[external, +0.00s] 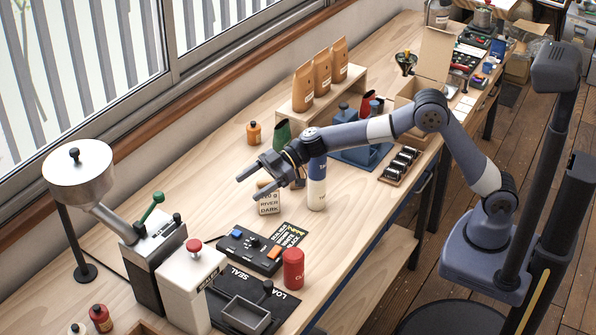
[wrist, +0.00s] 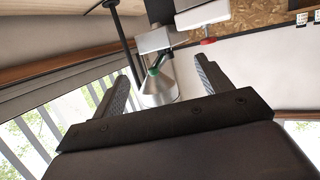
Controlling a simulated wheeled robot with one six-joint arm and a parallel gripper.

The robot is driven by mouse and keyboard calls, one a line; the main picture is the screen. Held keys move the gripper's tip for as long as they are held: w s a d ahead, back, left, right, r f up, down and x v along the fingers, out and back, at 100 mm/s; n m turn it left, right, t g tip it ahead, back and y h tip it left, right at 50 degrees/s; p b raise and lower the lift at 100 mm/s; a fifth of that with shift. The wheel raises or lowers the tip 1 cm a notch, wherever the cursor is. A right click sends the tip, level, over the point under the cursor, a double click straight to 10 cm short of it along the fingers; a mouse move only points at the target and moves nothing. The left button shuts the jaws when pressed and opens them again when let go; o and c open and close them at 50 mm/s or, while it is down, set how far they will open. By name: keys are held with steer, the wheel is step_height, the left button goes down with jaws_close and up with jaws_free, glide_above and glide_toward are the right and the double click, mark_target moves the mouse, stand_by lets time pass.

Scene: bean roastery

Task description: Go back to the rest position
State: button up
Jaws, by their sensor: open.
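My gripper (external: 246,188) is open and empty, held out over the bench toward the left in the external view. Its two fingers also show spread apart in the wrist view (wrist: 162,72), with nothing between them. My arm reaches from the right across the bench, bent at a raised elbow. A small white pack labelled "RIVER DARK" (external: 269,205) stands just below and right of the fingertips; its top is partly hidden. A white and blue canister (external: 317,190) stands upright just right of the gripper, under my forearm. I cannot tell how far the gripper is above them.
A machine with a metal hopper (external: 78,164) stands at the left; the hopper shows in the wrist view (wrist: 160,90). A white sealer (external: 190,285), control box (external: 249,250) and red canister (external: 293,268) are in front. Brown bags (external: 321,74) stand on a shelf behind.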

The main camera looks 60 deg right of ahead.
steer(key=s+a+f, duration=0.2)
steer(key=a+f, duration=0.1)
steer(key=a, duration=0.4)
steer(key=s+a+f, duration=0.2)
steer(key=s+a, duration=0.1)
steer(key=a, duration=0.4)
step_height(320, 180, down, 9)
steer(key=b, duration=0.2)
steer(key=shift+w+d+f, duration=0.2)
steer(key=shift+w+d, duration=0.05)
steer(key=shift+w, duration=0.05)
stand_by(0.4)
